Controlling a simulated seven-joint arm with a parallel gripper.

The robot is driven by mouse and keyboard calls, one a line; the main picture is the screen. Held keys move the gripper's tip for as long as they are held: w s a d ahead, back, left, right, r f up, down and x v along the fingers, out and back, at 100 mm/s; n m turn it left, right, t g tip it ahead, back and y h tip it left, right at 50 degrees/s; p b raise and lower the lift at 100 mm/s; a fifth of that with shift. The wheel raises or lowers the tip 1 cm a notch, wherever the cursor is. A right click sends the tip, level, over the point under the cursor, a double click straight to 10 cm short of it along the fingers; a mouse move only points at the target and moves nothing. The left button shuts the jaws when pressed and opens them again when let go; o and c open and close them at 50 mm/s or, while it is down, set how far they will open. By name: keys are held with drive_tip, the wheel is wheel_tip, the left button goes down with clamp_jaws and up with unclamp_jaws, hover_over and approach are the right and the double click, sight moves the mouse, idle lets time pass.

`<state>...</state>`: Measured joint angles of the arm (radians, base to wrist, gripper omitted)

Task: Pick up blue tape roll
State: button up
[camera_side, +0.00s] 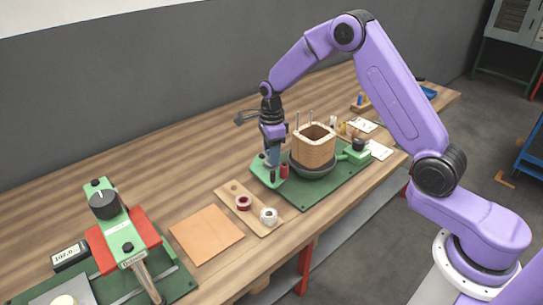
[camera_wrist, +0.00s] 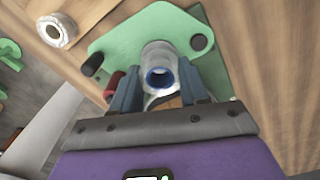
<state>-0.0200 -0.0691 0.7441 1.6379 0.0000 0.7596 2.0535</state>
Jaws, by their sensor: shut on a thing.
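The blue tape roll (camera_wrist: 160,77) shows in the wrist view as a pale, glossy roll with a blue inner ring. My gripper (camera_wrist: 158,88) has one finger on each side of it and is shut on it. The roll is over a green plate (camera_wrist: 125,38) with a hole at one end; I cannot tell whether it touches the plate. In the side view my gripper (camera_side: 272,160) points down at the left of the green winding station, and its fingers mostly hide the roll.
A red spool (camera_side: 284,171) stands close beside my gripper. A square wooden coil former (camera_side: 313,147) with upright rods is just right. A wooden board (camera_side: 262,226) holds a dark red roll (camera_side: 244,203) and a white roll (camera_side: 268,215). The table behind is clear.

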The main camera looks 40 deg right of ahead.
drive_tip(key=s+d+r, duration=0.1)
drive_tip(key=s+r, duration=1)
drive_tip(key=s, duration=0.3)
drive_tip(key=shift+r, duration=0.25)
hover_over(234, 185)
wheel_tip(234, 185, down, 11)
drive_tip(key=shift+f, duration=2.65)
drive_tip(key=shift+f, duration=1.45)
